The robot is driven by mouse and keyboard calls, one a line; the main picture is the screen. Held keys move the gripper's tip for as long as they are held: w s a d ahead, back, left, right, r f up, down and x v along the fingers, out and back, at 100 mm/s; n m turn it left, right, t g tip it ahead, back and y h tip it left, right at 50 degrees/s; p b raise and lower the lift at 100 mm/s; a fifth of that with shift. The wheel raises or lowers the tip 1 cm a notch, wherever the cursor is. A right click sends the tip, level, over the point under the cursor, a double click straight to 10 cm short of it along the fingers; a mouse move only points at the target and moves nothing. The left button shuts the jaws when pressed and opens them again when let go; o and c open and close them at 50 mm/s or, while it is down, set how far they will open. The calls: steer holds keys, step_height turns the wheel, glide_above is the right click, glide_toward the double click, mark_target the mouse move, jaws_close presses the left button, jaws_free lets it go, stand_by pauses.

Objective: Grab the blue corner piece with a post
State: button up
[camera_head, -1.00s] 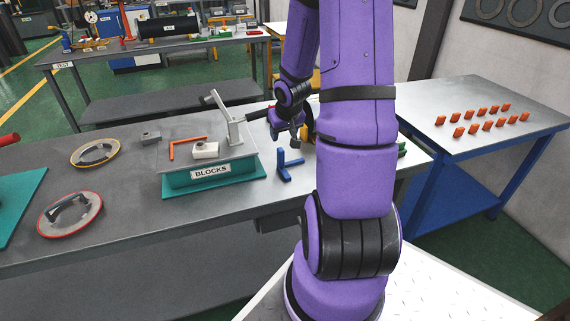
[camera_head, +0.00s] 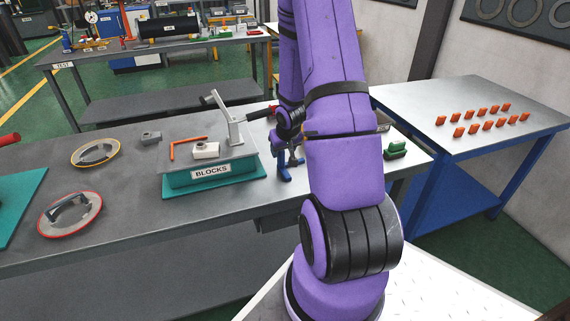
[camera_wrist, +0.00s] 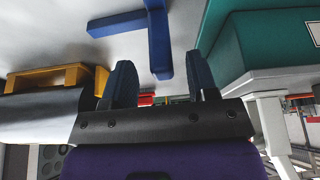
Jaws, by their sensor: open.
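The blue corner piece with a post (camera_head: 283,170) stands on the grey workbench just right of the BLOCKS stand. In the head view it is partly hidden by my gripper (camera_head: 293,158), which is right at it. In the wrist view the blue piece (camera_wrist: 158,45) shows one long part and a side arm pointing left. The end of its long part appears between the two dark fingertips of my gripper (camera_wrist: 160,68). The fingers are apart, with gaps on both sides, and no contact shows. How deep the piece sits between them I cannot tell.
The teal BLOCKS stand (camera_head: 212,178) with a grey upright (camera_head: 236,130) is close left of the gripper. A yellow object (camera_wrist: 55,78) lies on the other side in the wrist view. A green piece (camera_head: 396,149) is right of my arm. Two round discs lie far left.

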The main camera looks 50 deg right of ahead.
mark_target(281, 155)
steer(key=shift+x, duration=1.9)
steer(key=shift+a, duration=0.1)
jaws_close()
steer(key=shift+r, duration=5.05)
